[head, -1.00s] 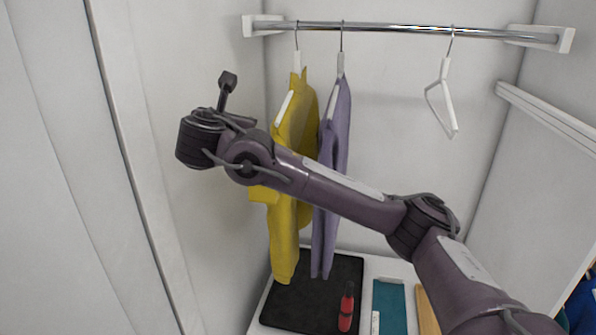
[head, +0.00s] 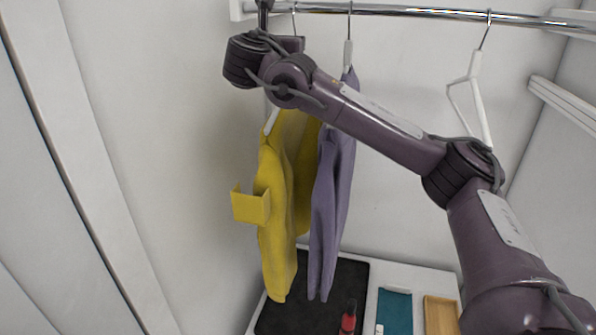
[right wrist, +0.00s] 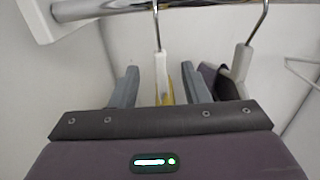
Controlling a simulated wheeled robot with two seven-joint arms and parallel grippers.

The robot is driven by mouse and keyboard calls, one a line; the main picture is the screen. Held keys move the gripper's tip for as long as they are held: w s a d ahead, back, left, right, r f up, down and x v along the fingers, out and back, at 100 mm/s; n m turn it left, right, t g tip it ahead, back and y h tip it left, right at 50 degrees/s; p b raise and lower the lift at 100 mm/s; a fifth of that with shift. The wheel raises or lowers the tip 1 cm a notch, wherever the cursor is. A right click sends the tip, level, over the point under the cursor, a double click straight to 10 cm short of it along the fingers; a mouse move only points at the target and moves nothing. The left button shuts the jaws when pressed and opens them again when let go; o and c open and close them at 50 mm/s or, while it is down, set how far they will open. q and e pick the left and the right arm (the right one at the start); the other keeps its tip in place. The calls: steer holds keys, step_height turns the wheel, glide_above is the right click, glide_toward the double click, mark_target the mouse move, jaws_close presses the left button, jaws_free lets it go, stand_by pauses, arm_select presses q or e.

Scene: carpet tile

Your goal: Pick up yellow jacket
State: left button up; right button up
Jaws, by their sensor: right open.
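The yellow jacket (head: 278,190) hangs on a white hanger from the rail, left of a purple garment (head: 330,200). My right arm crosses in front of the jacket's top in the head view. My right gripper (right wrist: 160,76) is open and empty. In the right wrist view its fingers stand either side of the jacket hanger's white neck (right wrist: 161,72), just below the rail; whether they touch it I cannot tell. A little yellow shows between the fingers. My left gripper is not in view.
The metal rail (head: 420,13) runs across the top. The purple garment's hanger (right wrist: 241,62) is close right of my right gripper. An empty white hanger (head: 472,90) hangs further right. Below lie a black mat (head: 300,315), a red item (head: 348,322) and a teal item (head: 396,312).

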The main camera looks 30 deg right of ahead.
steer(key=p+x, duration=0.2)
steer(key=p, duration=0.1)
steer(key=shift+w+d+r, duration=0.15)
steer(key=shift+d+r, duration=0.05)
steer(key=shift+w+d+f+p, duration=0.25)
steer(key=shift+w+d+p, duration=0.15)
steer(key=shift+w+d, duration=0.15)
steer(key=shift+w+d+f+p, duration=0.2)
steer(key=shift+w+d+p, duration=0.2)
steer(key=shift+d, duration=0.25)
jaws_close()
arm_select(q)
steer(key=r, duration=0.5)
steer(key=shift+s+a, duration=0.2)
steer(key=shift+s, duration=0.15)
arm_select(e)
steer(key=shift+a, duration=0.1)
steer(key=shift+r, duration=0.15)
steer(key=shift+w, duration=0.1)
